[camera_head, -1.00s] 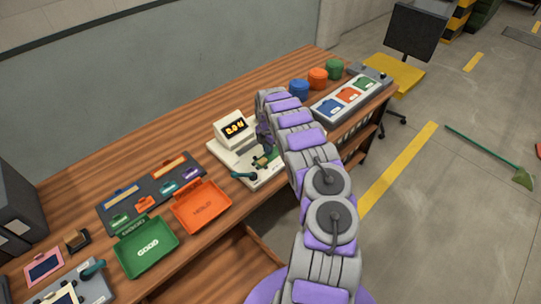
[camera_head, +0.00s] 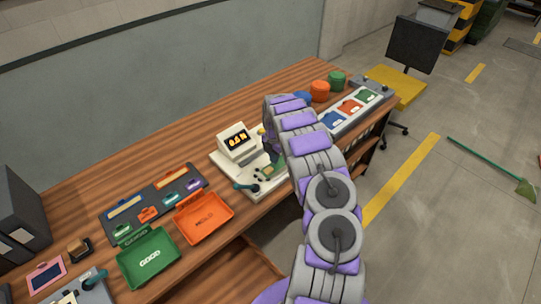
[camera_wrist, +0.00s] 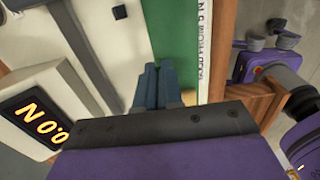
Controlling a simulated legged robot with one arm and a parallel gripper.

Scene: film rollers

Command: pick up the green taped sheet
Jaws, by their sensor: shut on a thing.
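The green taped sheet (camera_wrist: 172,28) shows in the wrist view as a green strip running up from the fingertips, beside a white printed edge. My gripper (camera_wrist: 158,70) has its two blue-grey fingers close together at the near end of the green strip, shut on it. The fingers and the dark gripper body hide the pinched part. In the head view my arm reaches over the white tester (camera_head: 243,160) and my gripper (camera_head: 270,155) is mostly hidden behind it.
A green tray (camera_head: 148,258) and an orange tray (camera_head: 205,217) lie to the left. Coloured rolls (camera_head: 320,91) and a sample rack (camera_head: 350,108) are on the right.

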